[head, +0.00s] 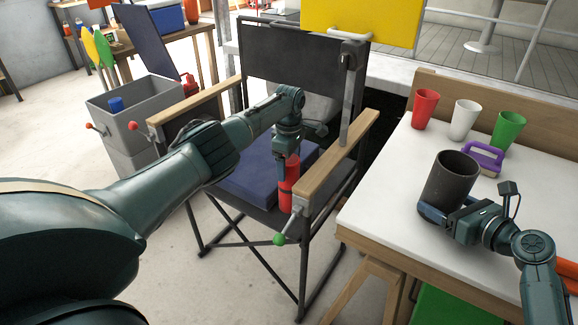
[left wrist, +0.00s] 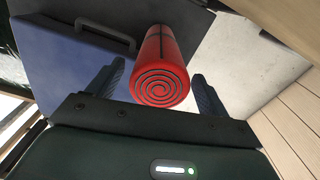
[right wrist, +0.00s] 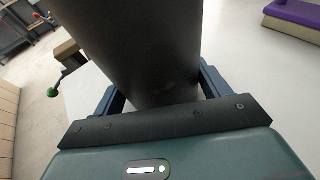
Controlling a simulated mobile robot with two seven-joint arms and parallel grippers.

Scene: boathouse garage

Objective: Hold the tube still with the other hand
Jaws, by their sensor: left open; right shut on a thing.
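A dark grey tube (head: 451,180), open at the top, stands upright at the white table's front. My right gripper (head: 432,212) is shut on its lower part. In the right wrist view the tube (right wrist: 130,45) fills the space between the fingers. A red roll (head: 287,188) with a spiral end is at the right side of the folding chair's seat. My left gripper (head: 288,158) is open just above it. In the left wrist view the red roll (left wrist: 160,78) lies ahead between the open fingers; contact cannot be told.
Red, white and green cups (head: 509,130) and a purple-handled brush (head: 484,158) stand behind the tube on the table (head: 385,190).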

